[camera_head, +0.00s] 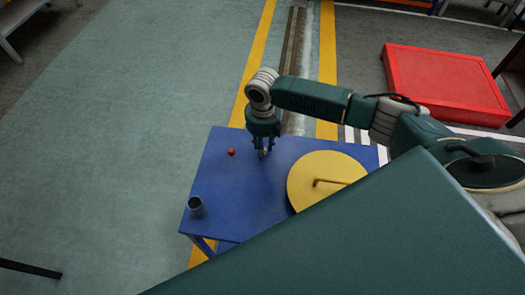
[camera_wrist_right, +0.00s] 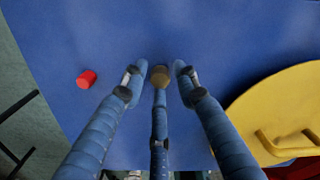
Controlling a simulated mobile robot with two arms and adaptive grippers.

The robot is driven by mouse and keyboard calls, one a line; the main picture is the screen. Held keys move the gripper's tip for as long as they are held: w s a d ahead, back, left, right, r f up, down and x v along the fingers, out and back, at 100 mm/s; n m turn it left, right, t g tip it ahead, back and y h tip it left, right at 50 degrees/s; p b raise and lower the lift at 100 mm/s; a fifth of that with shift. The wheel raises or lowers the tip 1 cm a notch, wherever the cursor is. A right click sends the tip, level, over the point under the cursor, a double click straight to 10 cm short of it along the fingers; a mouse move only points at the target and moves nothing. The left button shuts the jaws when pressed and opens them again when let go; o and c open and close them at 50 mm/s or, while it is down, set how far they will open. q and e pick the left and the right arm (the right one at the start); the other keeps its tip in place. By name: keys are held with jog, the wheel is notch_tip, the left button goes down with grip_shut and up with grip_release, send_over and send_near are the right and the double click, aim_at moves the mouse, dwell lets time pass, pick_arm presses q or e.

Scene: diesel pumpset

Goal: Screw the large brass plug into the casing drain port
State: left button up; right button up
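The two side fingers show narrow blue gaps to the plug. The middle finger overlaps its near edge, and I cannot tell whether it touches. In the head view my right gripper (camera_head: 263,146) points down over the table, with the plug (camera_head: 262,154) small and partly hidden at its fingertips. My left gripper is not in view. I cannot make out a casing drain port in either view.
A small red piece (camera_head: 231,152) lies left of the gripper on the blue table (camera_head: 235,185). A dark grey cup-like part (camera_head: 196,207) stands near the table's left corner. A yellow round lid with a handle (camera_head: 310,170) is on the right. A red platform (camera_head: 445,80) lies beyond.

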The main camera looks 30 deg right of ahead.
jog(key=shift+p, duration=0.3)
dwell(0.5)
jog(key=shift+c, duration=0.2)
grip_shut()
jog(key=shift+r, duration=0.15)
jog(key=shift+r+p, duration=1.6)
jog(key=shift+p, duration=0.2)
